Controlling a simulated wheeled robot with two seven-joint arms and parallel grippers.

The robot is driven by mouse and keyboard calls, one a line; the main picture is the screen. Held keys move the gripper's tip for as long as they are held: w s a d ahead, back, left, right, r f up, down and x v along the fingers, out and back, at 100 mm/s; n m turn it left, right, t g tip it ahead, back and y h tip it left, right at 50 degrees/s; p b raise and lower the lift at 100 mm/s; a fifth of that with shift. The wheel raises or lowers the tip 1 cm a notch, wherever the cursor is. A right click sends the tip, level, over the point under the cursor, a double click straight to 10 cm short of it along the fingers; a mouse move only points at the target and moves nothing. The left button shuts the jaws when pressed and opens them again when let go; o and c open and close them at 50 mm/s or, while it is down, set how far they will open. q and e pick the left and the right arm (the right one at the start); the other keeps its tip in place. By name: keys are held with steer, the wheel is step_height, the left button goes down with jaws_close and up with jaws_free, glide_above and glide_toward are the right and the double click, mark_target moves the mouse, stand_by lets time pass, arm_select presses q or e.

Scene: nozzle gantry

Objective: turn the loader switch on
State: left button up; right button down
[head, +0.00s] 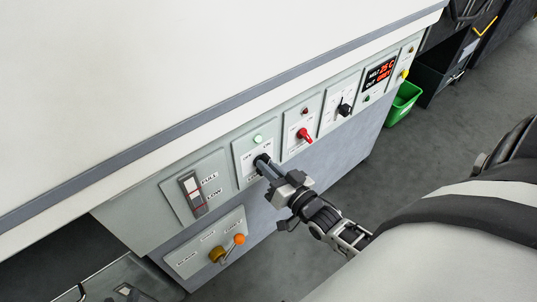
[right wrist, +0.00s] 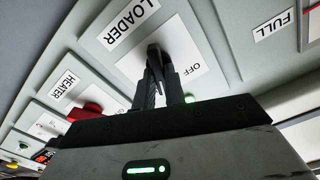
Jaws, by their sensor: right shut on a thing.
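The loader switch panel (head: 243,160) is a pale plate on the front of the machine, between the level gauge and the heater panel. In the right wrist view it carries the label LOADER (right wrist: 131,24) and the word OFF. The loader switch is a black knob (right wrist: 155,52) in the middle of this plate. My right gripper (right wrist: 160,78) is shut on the knob, and its fingers hide part of it. In the head view the right gripper (head: 264,164) reaches the panel from the lower right. A pale green lamp (head: 258,138) sits above the switch. My left gripper is not in view.
To the right are the heater panel with a red knob (head: 305,135), a panel with a black knob (head: 344,109) and a red-digit display (head: 380,73). To the left is a level gauge (head: 192,195), with an orange-ended lever (head: 239,239) below. A green bin (head: 403,103) stands beyond.

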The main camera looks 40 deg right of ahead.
steer(key=shift+m, duration=0.6)
steer(key=c, duration=1.5)
jaws_free()
steer(key=shift+o, duration=0.2)
steer(key=s+d, duration=0.1)
steer(key=s, duration=1.5)
steer(key=shift+d, duration=0.15)
